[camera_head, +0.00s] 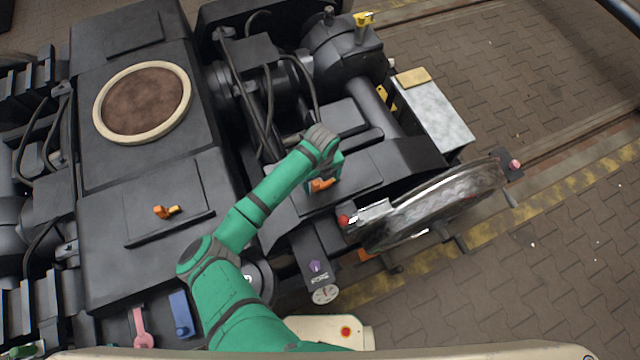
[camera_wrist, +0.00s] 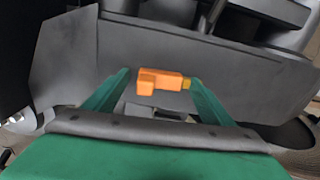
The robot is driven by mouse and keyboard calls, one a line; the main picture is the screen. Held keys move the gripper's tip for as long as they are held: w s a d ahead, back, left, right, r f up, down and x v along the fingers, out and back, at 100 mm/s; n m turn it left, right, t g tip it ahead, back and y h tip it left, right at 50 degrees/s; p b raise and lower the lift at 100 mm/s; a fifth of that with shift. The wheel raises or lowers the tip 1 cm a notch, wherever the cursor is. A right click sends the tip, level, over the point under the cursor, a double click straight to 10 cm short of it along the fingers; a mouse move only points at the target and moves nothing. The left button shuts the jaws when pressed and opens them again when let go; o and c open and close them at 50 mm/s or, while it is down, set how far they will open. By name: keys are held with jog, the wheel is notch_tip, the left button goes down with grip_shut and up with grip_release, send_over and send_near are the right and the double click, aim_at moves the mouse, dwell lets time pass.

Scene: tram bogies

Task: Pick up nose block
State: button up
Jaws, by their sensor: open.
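A small orange block with a stepped shape and a yellowish end, which I take for the nose block (camera_head: 321,185), lies on a flat dark surface of the bogie. It also shows in the wrist view (camera_wrist: 160,82), crosswise between the tips of my green fingers. My gripper (camera_wrist: 158,78) is open, with a finger on either side of the block. In the head view my gripper (camera_head: 324,172) is right over the block and partly hides it. I cannot tell whether the fingers touch it.
A similar orange piece (camera_head: 167,211) lies on a plate to the left. The large wheel (camera_head: 435,205) stands to the right, with a red knob (camera_head: 343,220) near it. Cables (camera_head: 268,100) and a cylinder (camera_head: 343,50) rise behind. A grey-white box (camera_head: 435,112) is at the back right.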

jog(key=c, duration=1.2)
jog(key=shift+o, duration=0.2)
jog(key=shift+r, duration=0.1)
